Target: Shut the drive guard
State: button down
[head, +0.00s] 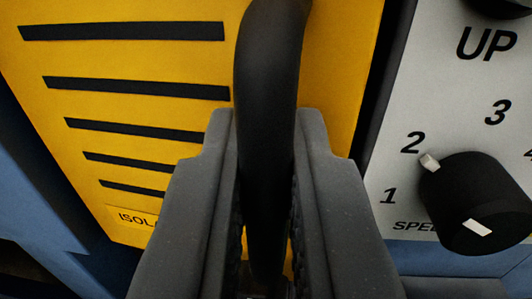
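The drive guard (175,60) is a yellow panel with several dark horizontal slots, filling the left and middle of the head view. A thick black handle (270,70) runs up and down in front of it. My gripper (268,135) has one grey finger on each side of the handle, and both fingers appear closed against it. The lower end of the handle is partly hidden between the fingers. A label at the guard's lower left, beginning "ISOL", is partly covered by my left finger. I cannot tell from this view how far the guard stands open.
Right of the guard, across a dark gap, is a light grey control panel (425,85) marked "UP" and "SPE...". It carries a black speed knob (475,203) close to my right finger. Blue machine frame (35,190) shows at lower left and below the panel.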

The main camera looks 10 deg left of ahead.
jog(key=shift+w+d+r+p, duration=0.1)
jog(key=shift+w+d+p, duration=0.05)
jog(key=shift+w+p, duration=0.2)
jog(key=shift+w+d+r+p, duration=0.1)
jog(key=shift+w+p, duration=0.1)
jog(key=shift+w, duration=0.15)
jog(key=c, duration=1.6)
grip_release()
jog(key=shift+f, duration=0.1)
jog(key=shift+c, duration=0.2)
jog(key=s+d+p, duration=0.1)
jog(key=s, duration=1.2)
jog(key=shift+s+d+p, duration=0.2)
jog(key=shift+s+p, duration=0.1)
jog(key=shift+p, duration=0.05)
jog(key=shift+f, duration=0.1)
